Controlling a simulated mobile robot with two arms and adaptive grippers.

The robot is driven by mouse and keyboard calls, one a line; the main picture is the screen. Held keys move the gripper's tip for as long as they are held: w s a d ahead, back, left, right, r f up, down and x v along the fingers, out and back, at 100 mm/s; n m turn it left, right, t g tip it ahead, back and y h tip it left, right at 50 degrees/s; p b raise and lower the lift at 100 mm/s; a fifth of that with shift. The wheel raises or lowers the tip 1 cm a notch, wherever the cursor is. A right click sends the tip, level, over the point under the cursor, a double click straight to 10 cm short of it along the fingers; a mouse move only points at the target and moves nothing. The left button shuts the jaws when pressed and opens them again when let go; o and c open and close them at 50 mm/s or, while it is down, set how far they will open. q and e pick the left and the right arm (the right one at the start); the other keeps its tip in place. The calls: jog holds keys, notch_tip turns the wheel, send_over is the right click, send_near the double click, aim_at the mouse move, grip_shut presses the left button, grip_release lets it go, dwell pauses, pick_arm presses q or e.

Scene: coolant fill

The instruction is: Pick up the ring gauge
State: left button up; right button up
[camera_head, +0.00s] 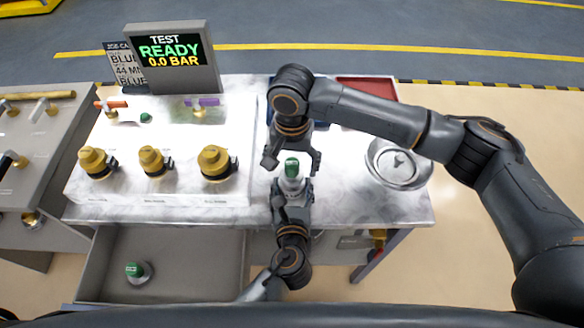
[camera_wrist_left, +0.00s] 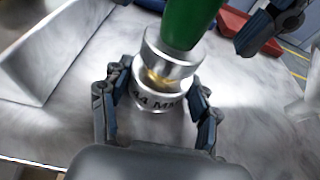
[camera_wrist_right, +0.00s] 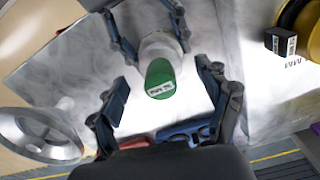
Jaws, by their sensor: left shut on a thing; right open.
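The ring gauge (camera_wrist_left: 162,92) is a silver metal piece marked "44 MM", with a green top (camera_wrist_left: 188,22). My left gripper (camera_wrist_left: 155,110) is shut on its silver body, with one finger on each side. In the head view the gauge's green top (camera_head: 292,168) stands up between my two grippers, over the bench. My right gripper (camera_head: 292,160) is open, its fingers spread on either side of the green top. In the right wrist view the green top (camera_wrist_right: 160,80) lies between the open fingers.
A bench fixture (camera_head: 150,190) with brass fittings stands to the left, below a "READY 0.0 BAR" display (camera_head: 172,57). A silver dish (camera_head: 398,178) and a red tray (camera_head: 366,88) are to the right. A similar green-topped piece (camera_head: 138,271) lies in the open drawer (camera_head: 190,290).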

aim_at(292, 163)
pick_arm(q)
jog(key=shift+f, duration=0.1)
pick_arm(e)
jog(key=shift+f, duration=0.95)
jog(key=shift+c, duration=0.5)
jog(key=c, duration=1.2)
jog(key=shift+o, duration=0.2)
jog(key=shift+r, duration=0.1)
pick_arm(q)
jog(key=o, duration=1.1)
pick_arm(e)
notch_tip(292, 163, up, 14)
